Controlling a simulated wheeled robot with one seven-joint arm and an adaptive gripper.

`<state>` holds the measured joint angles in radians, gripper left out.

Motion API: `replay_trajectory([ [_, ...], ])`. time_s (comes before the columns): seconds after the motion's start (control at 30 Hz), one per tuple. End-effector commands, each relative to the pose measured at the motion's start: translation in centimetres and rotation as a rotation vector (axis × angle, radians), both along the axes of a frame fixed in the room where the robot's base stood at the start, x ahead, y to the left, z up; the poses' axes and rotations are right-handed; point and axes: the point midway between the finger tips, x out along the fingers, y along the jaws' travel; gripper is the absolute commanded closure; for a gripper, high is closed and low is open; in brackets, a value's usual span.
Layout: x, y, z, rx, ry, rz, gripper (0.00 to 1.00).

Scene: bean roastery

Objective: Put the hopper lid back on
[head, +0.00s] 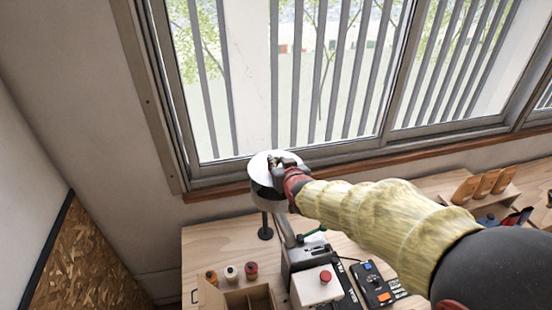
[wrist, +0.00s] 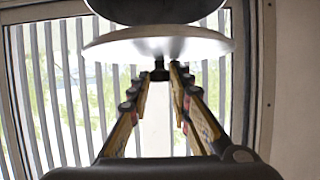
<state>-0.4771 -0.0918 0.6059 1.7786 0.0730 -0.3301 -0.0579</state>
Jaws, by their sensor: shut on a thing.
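The hopper lid (head: 262,165) is a round white disc at the top of the hopper, in front of the window. My gripper (head: 284,163) is shut on the lid's small dark knob (wrist: 160,74), and the pale lid also shows edge-on in the wrist view (wrist: 160,46). In the wrist view a dark rounded shape (wrist: 155,9) lies beyond the lid. I cannot tell whether the lid touches the hopper rim.
The wooden bench (head: 215,245) carries an open divided box (head: 248,299), several small spools (head: 231,273), a machine with a red button (head: 325,276) and a dark control box (head: 373,285). A barred window (head: 290,80) stands close behind the hopper.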

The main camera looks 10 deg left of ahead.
Motion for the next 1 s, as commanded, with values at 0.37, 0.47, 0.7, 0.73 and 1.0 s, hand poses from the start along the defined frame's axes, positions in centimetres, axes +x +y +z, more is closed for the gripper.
replay_trajectory([
  [0.37,0.0,0.0,-3.9,-0.001,0.0,0.0,1.0],
  [0.47,0.0,0.0,-4.5,-0.001,0.0,0.0,1.0],
  [0.7,0.0,0.0,-4.9,0.0,-0.001,0.0,1.0],
  [0.73,0.0,0.0,-4.9,0.0,-0.001,0.0,1.0],
  [1.0,0.0,0.0,-5.0,0.0,-0.001,0.0,1.0],
])
